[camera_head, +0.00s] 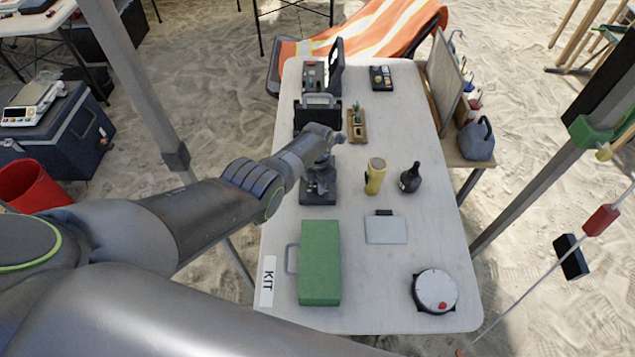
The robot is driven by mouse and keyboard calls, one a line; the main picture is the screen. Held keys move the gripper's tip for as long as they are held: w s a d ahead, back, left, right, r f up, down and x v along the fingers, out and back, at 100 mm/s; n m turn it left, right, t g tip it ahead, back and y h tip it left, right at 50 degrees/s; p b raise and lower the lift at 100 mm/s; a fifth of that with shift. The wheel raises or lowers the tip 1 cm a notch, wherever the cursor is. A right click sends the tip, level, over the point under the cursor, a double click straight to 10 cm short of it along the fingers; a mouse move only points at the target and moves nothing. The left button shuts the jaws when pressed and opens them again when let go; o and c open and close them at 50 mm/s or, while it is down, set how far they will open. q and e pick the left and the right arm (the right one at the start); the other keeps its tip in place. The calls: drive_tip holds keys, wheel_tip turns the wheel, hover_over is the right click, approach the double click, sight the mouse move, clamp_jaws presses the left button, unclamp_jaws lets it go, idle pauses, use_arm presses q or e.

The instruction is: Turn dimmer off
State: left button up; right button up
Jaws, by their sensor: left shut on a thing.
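A dark grey microscope-like device (318,196) stands on the white table, left of the middle. My left gripper (322,163) reaches over its upper part from the left and points down. The gripper is shut on a part of this device. My wrist covers much of the device's top, so the held part is too small and hidden to make out. I cannot pick out the dimmer for certain or tell its setting. My right gripper is out of view.
A green case (320,262) and a white round dial (435,291) are at the front. A yellow flashlight (375,176), dark bottle (410,178) and grey pad (386,229) lie right of the device. A black case (305,117) stands behind.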

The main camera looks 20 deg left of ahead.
use_arm(q)
drive_tip(key=o, duration=1)
wheel_tip(320, 180, up, 7)
drive_tip(key=p, duration=0.3)
drive_tip(key=shift+f+p, duration=0.2)
drive_tip(key=shift+p, duration=0.2)
wheel_tip(320, 180, up, 11)
drive_tip(key=shift+f, duration=0.1)
